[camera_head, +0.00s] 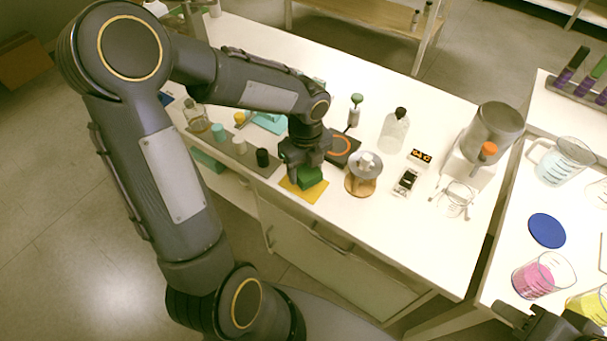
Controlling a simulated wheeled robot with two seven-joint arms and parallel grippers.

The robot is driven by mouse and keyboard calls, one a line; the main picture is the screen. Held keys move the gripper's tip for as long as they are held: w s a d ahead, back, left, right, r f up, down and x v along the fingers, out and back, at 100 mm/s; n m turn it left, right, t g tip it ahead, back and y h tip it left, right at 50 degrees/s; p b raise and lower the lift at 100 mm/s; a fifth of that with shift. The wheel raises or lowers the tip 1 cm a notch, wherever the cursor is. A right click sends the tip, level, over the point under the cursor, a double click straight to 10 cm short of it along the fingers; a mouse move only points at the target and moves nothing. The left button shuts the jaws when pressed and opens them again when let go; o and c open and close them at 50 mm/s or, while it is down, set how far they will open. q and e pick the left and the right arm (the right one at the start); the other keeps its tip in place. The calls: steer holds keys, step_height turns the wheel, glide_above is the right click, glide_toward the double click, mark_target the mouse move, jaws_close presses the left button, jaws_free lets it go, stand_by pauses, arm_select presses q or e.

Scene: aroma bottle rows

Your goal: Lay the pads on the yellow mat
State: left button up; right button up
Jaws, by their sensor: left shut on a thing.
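My left gripper (304,164) is shut on a green pad (311,178), seen as a thick block. The pad is at the yellow mat (303,194), over its upper right part. I cannot tell whether it touches the mat or is just above it. The mat lies flat near the table's front edge, and the gripper and pad hide part of it. No other pad can be clearly told.
A grey strip (262,172) with small jars lies left of the mat. A wooden stand (360,186) is close on its right, with a black device (342,148) behind. A clear bottle (394,131) stands further back. Beakers, including a pink one (540,277), stand on the right table.

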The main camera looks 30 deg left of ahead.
mark_target(304, 176)
arm_select(q)
steer(key=shift+w+a+f, duration=0.25)
steer(key=shift+f, duration=0.2)
steer(key=shift+w+a+f+b, duration=0.1)
steer(key=shift+w+f+b, duration=0.05)
steer(key=shift+f, duration=0.8)
steer(key=shift+w+a+f+b, duration=0.1)
steer(key=shift+f+b, duration=0.05)
steer(key=shift+f, duration=0.75)
steer(key=shift+f, duration=0.2)
steer(key=o, duration=1)
steer(key=shift+o, duration=0.2)
